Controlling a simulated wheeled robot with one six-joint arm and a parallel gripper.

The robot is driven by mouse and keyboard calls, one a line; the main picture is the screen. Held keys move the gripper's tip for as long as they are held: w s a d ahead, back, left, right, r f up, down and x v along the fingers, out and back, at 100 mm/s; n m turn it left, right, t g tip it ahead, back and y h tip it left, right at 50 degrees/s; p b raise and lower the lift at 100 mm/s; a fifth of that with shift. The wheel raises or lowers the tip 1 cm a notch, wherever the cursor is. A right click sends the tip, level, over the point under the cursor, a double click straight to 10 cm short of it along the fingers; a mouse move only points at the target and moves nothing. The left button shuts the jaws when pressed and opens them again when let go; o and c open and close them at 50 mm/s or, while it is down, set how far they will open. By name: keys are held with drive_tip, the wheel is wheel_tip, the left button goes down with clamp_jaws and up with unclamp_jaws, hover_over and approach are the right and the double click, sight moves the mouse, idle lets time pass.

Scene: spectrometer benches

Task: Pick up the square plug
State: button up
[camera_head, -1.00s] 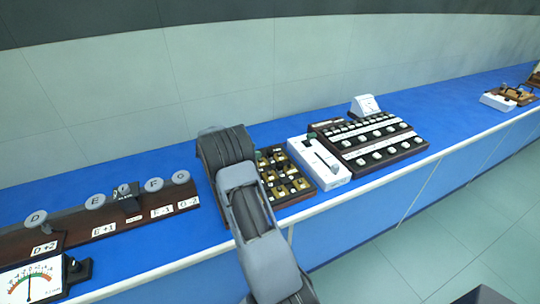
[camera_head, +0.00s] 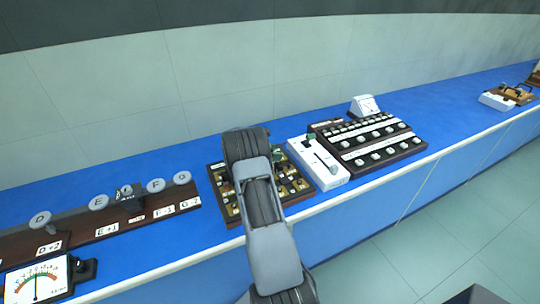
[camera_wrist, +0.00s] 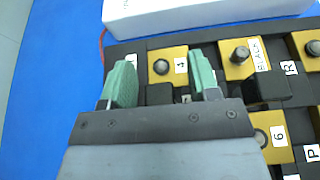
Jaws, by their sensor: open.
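My gripper (camera_wrist: 161,82) is open, with its two green fingertips apart above a dark board (camera_wrist: 130,49) of brass-yellow blocks. Between and just beyond the fingertips is a yellow block (camera_wrist: 180,52) with a round dark knob, labelled 4. I cannot tell the square plug for certain. A dark square-edged piece (camera_wrist: 268,90) to the right of the right fingertip may be it. Nothing shows held between the fingers. In the head view my arm hides much of the board (camera_head: 222,205).
A white box (camera_head: 318,163) with a lever stands right of the board; beyond it is a dark panel (camera_head: 372,158) of knobs. A long dark stand (camera_head: 118,224) with round discs and a dial meter (camera_head: 35,278) are at left. Blue bench is bare along the wall.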

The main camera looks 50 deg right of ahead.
drive_tip(key=c, duration=1)
drive_tip(key=shift+r, duration=0.15)
